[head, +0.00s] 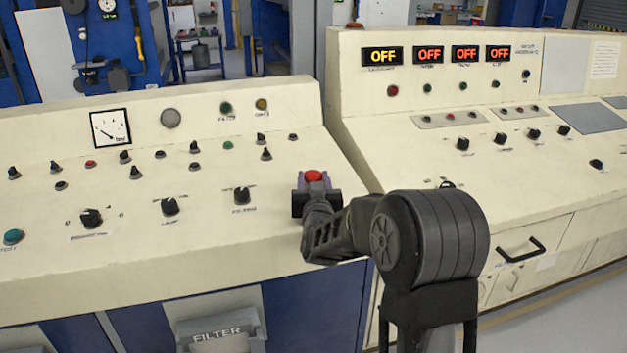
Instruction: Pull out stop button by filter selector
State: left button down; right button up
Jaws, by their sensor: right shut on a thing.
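The red stop button (313,176) is at the right end of the left cream console's sloped top. My right gripper (314,188) is at the button, with its fingers around the button's sides and shut on it. The red cap shows above the fingers; the button's base is hidden by the gripper. The black filter selector knob (242,195) stands on the panel to the left of the gripper, apart from it. My left gripper is not in view.
Other black knobs, such as the lamp knob (169,206), and small buttons cover the left console (120,240). A second cream console (580,210) with lit OFF displays (428,54) stands close on the right. A FILTER drawer handle (220,325) projects below.

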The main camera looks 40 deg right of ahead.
grip_shut()
jog(key=shift+r, duration=0.75)
jog(key=o, duration=0.9)
grip_release()
jog(key=shift+s, duration=0.1)
